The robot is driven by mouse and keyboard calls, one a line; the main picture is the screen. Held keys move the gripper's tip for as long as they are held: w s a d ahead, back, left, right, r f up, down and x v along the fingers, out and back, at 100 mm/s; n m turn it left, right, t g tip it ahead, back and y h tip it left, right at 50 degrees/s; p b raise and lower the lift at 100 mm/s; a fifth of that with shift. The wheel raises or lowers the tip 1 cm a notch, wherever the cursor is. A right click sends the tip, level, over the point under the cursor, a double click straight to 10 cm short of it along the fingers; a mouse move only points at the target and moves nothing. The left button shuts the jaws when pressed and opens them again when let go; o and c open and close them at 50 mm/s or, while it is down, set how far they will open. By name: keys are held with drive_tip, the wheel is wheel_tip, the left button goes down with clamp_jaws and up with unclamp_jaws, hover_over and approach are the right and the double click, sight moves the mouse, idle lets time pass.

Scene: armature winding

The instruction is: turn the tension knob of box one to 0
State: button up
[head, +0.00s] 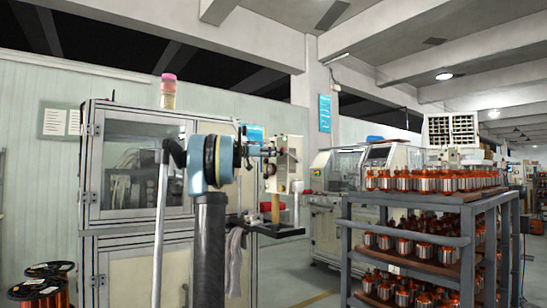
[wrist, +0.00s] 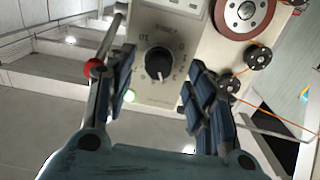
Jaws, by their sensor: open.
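The tension knob (wrist: 158,62) is a round black dial on the beige front panel of a box (wrist: 178,22), in the wrist view. Printed marks ring the knob; a pale pointer line shows near its lower side, but the value is too small to read. My gripper (wrist: 160,88) is open, with one dark finger left of the knob and one to the right. The knob lies between them in the picture, with visible gaps on both sides; I cannot tell the depth between them. In the head view, my gripper (head: 266,152) is in front of the small panel (head: 294,160), and the knob cannot be made out.
A red and grey wheel (wrist: 245,12) and black rollers (wrist: 258,57) with orange wire lie right of the knob. A red-balled rod (wrist: 94,67) is at the left. In the head view, a cabinet (head: 135,170) stands left and a rack (head: 410,225) of copper armatures right.

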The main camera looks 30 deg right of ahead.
drive_tip(key=shift+w+d, duration=0.15)
drive_tip(key=shift+d, duration=1.4)
drive_tip(key=c, duration=1.1)
